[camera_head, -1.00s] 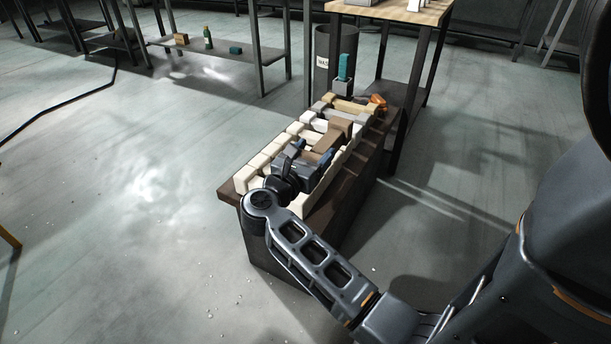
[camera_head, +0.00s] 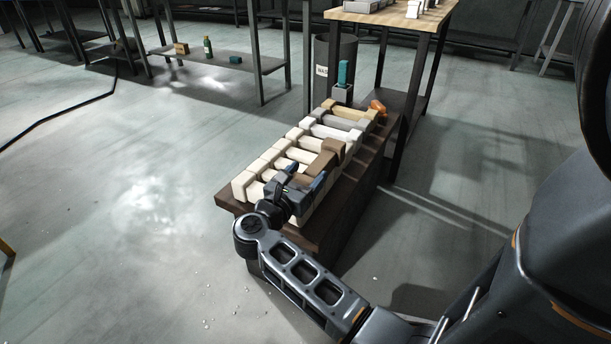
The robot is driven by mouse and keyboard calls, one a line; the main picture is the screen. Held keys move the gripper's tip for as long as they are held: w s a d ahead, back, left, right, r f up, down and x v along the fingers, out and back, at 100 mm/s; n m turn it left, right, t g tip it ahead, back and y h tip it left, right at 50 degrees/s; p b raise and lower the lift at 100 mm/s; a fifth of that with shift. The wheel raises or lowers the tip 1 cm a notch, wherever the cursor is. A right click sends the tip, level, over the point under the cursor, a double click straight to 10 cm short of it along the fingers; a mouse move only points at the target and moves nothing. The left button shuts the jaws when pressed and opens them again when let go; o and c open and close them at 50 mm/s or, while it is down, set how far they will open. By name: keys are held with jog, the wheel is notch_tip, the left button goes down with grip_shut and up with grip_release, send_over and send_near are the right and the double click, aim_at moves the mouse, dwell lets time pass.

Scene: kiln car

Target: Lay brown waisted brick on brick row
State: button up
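The brown waisted brick (camera_head: 324,160) is above the near half of the brick row (camera_head: 281,148), its length running roughly along the row. My gripper (camera_head: 305,175) reaches in from the near end. Its blue-tipped fingers lie on either side of the brick's near part, and it appears shut on it. The brick's thick far end sticks out beyond the fingers. The row has cream, white, grey and tan waisted bricks lying crosswise on a dark bench. My gripper hides part of the near row, and I cannot tell whether the brown brick touches the bricks below.
The dark bench (camera_head: 312,222) has a bare strip along its right side. A dark waste bin (camera_head: 321,66) and a wood-topped table (camera_head: 395,13) stand behind.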

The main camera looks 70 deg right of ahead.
jog(key=o, duration=0.4)
